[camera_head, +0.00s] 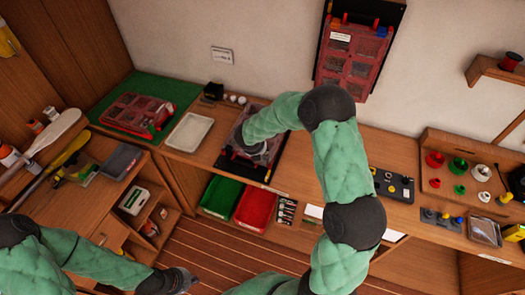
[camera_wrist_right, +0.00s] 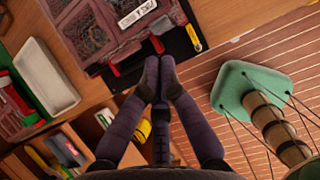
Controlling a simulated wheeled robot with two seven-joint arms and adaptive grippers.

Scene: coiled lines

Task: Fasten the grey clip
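A red case with a clear, compartmented lid (camera_wrist_right: 92,38) lies on a dark board on the bench; it also shows in the head view (camera_head: 277,143), partly behind my right arm. Red latches (camera_wrist_right: 194,38) sit along its front edge. My right gripper (camera_wrist_right: 158,62) has its fingertips together at this edge, between two red latches.
A white tray (camera_head: 190,132) and another red case (camera_head: 137,114) on a green mat stand left of the work spot. Green (camera_head: 222,196) and red bins (camera_head: 256,208) sit below the bench edge. A similar case (camera_head: 356,56) hangs on the wall.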

